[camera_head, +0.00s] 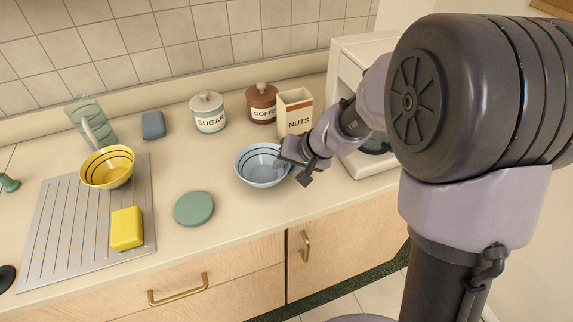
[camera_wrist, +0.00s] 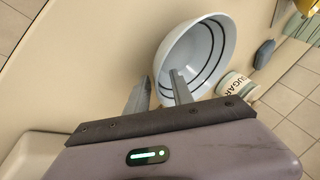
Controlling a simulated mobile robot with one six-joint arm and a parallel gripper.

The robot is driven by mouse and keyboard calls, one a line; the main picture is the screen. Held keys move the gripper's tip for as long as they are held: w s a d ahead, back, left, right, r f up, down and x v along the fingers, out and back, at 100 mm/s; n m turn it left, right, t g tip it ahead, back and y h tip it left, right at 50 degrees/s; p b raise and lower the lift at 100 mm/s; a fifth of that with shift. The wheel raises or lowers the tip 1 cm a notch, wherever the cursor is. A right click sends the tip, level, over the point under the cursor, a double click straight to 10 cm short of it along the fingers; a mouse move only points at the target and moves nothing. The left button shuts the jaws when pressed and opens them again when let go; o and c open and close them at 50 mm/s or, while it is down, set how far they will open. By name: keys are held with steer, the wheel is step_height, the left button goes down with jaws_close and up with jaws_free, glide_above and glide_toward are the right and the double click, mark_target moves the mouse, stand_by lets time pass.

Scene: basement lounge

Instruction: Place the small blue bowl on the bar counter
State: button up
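The small blue bowl (camera_head: 258,170), pale blue with dark rings inside, sits upright on the cream counter (camera_head: 240,215) in the head view. It also shows in the wrist view (camera_wrist: 208,42). My gripper (camera_head: 286,166) is at the bowl's right rim. In the wrist view my gripper (camera_wrist: 160,80) has its two fingers apart, one over the inside of the bowl and one outside, with the rim between them. A gap shows between the fingers, and I cannot tell whether either touches the wall. No separate bar counter can be made out.
A yellow bowl (camera_head: 107,167) and a yellow sponge (camera_head: 127,228) are on the metal drainboard (camera_head: 60,235) at left. A green disc (camera_head: 194,208) lies left of the blue bowl. Sugar (camera_head: 209,113) and coffee (camera_head: 262,103) canisters and a nuts box (camera_head: 295,113) stand behind.

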steer(key=shift+r+p, duration=0.4)
steer(key=s+a+p+v, duration=0.1)
steer(key=p+v, duration=0.1)
steer(key=v, duration=0.6)
steer(key=s+a+p+v, duration=0.1)
steer(key=a+p+v, duration=0.1)
steer(key=v, duration=0.7)
steer(key=s+d+r+m+h, duration=0.1)
steer(key=s+r, duration=0.1)
steer(key=s, duration=0.6)
steer(key=s+d+r+m+h, duration=0.1)
steer(key=s+r, duration=0.1)
steer(key=s, duration=0.6)
steer(key=shift+s+r+t, duration=0.15)
steer(key=shift+s+t, duration=0.05)
steer(key=shift+t, duration=0.1)
